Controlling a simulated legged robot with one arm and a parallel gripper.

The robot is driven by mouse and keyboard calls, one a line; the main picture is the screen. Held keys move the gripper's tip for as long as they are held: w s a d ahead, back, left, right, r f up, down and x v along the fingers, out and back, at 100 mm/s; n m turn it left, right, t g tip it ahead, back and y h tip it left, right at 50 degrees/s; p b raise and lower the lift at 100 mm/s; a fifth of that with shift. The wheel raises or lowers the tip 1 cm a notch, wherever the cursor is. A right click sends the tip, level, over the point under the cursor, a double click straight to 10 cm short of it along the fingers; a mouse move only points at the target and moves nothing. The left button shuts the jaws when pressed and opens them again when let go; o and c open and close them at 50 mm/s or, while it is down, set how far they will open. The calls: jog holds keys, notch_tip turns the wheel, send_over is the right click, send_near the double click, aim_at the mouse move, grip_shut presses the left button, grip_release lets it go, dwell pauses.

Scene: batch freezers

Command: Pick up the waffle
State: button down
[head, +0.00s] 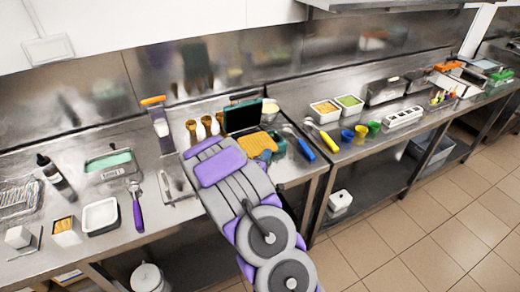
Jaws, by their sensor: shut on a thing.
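The waffle (258,146) is golden yellow with a grid pattern. It shows just beyond the upper right side of my purple and grey arm, over the steel counter. My gripper (244,152) is at the arm's far end and is shut on the waffle. My arm hides most of the gripper, so the fingers and the exact contact are not clear. I cannot tell how far the waffle is above the counter.
A dark open box (242,117) stands behind the waffle, with brown cones (207,126) to its left. A teal item (279,145) and a blue-handled scoop (303,147) are close on the right.

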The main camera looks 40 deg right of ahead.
jog(key=s+a+p, duration=0.2)
jog(key=s+p, duration=0.5)
jog(key=s, duration=0.2)
jog(key=shift+a+r+p, duration=0.15)
jog(key=shift+r+p, duration=0.2)
jog(key=shift+r, duration=0.1)
